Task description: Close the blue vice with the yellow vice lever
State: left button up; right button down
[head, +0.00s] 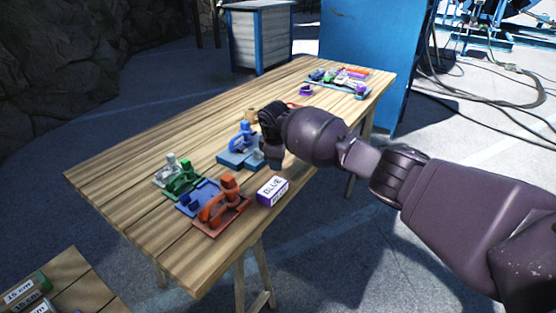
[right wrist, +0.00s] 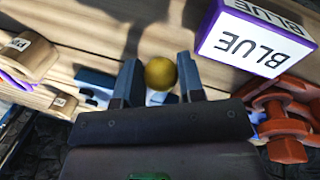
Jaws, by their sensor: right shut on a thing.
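The blue vice (head: 230,159) stands on the wooden table, just left of my right gripper (head: 273,163). Blue parts of the vice (right wrist: 97,84) also show in the right wrist view, left of the fingers. The yellow vice lever shows as a round yellow knob (right wrist: 160,73) between the two fingers of my right gripper (right wrist: 160,82), which is shut on it. The rest of the lever is hidden, and the hand covers it in the head view. How far apart the vice jaws are cannot be told. My left gripper is not in view.
A purple-and-white box marked BLUE (head: 272,191) lies near the table's front edge. Orange (head: 222,205), green (head: 183,180) and other clamp-like tools stand left of it. Small coloured items (head: 340,77) sit at the table's far end. The table's (head: 130,165) left part is bare.

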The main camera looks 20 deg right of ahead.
jog(key=c, duration=1)
grip_release()
jog(key=shift+a, duration=0.3)
jog(key=shift+c, duration=0.2)
jog(key=o, duration=0.3)
jog(key=shift+d, duration=0.1)
jog(key=shift+r, duration=0.45)
notch_tip(320, 180, up, 10)
jog(key=s+a+p, duration=0.1)
jog(key=p, duration=0.1)
jog(key=shift+s+a+f, duration=0.15)
jog(key=shift+s, duration=0.2)
